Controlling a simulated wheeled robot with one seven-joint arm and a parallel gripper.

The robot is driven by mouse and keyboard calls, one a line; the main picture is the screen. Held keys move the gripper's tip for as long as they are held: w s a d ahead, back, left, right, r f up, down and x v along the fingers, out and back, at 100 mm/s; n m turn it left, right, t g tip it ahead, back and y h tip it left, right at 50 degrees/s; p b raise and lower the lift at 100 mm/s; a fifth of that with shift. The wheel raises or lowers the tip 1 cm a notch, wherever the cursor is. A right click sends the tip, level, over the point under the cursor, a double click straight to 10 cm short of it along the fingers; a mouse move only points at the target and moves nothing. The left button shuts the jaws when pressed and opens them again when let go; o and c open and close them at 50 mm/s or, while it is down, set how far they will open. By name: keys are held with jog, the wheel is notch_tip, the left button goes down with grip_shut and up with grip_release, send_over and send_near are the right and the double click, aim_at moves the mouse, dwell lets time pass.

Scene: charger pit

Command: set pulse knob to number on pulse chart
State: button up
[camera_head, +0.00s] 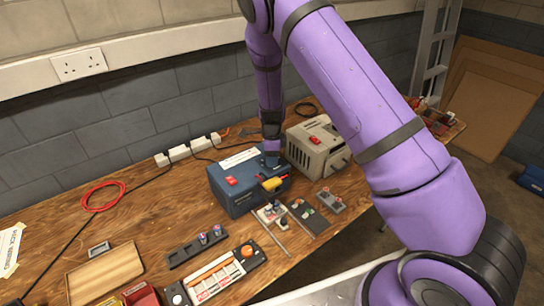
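I cannot make out a pulse knob or a pulse chart for certain. A blue box (237,198) with a red switch (232,181) and a white label (238,158) on top stands mid-bench. A yellow part (273,184) sits at its front right edge. My gripper (271,158) hangs from my purple arm at the back right of the blue box's top; its fingers are too small and dark to read, and any contact is unclear. In front lies a panel (213,279) with orange and white parts and an orange round knob-like piece (247,251). The labels are too small to read.
A beige box (318,147) with a red switch stands right of the blue box. Small plates with fittings (308,217) lie in front. A dark strip with knobs (196,247), a wooden tray (105,272), a red cable (103,186) and a paper sheet (12,250) lie left.

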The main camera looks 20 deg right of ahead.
jog(key=c, duration=0.6)
jog(key=n, duration=0.5)
jog(key=shift+n, duration=0.3)
jog(key=n, duration=0.5)
jog(key=shift+n, duration=0.3)
jog(key=n, duration=1.2)
jog(key=shift+n, duration=0.4)
